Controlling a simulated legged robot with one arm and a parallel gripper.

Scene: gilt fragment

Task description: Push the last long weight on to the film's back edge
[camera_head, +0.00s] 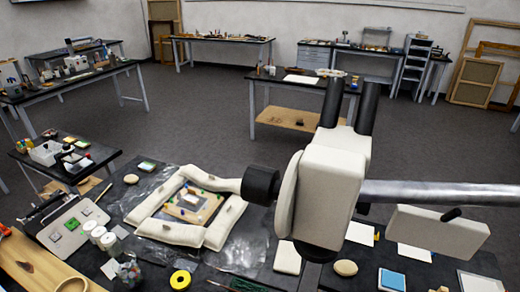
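Several long cream weights lie around the edges of a clear, wrinkled film (240,257) on the dark table. The left weight (152,203), front weight (168,233) and right weight (226,222) border a flat fragment (190,207) with coloured spots. The back weight (213,182) lies along the back edge, its right end meeting or hidden by a black cylinder at the left of my arm. Contact cannot be told. My arm's white body and dark parts fill the middle right. Which dark part is my gripper's fingers, and whether they are open, is unclear.
Front right are a round tan piece (345,268), a blue pad (392,280) and papers. Other workbenches stand behind, across open grey floor.

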